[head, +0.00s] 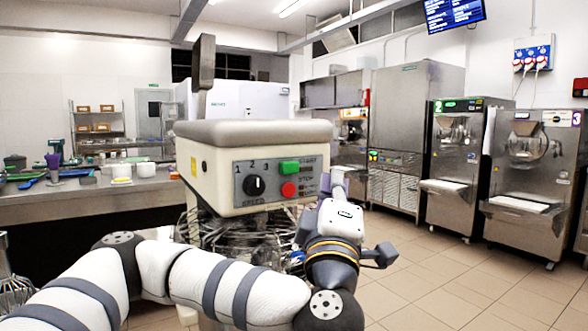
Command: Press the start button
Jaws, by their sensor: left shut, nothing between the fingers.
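The mixer head (210,165) stands in front of me with a grey control panel. The green button (289,168), labelled START, sits at the panel's upper right. The red STOP button (289,190) is just below it, and a black speed knob (254,186) is to the left. My left gripper (338,178) is shut and empty, at the right end of the panel. In the picture it is to the right of the green button and apart from it. The lower right labels are partly hidden. My right gripper is not in view.
A wire bowl guard (245,238) is under the mixer head. A steel counter (90,203) with utensils and containers runs along the left. Batch freezers (452,160) stand at the right. The tiled floor (450,285) at the right is clear.

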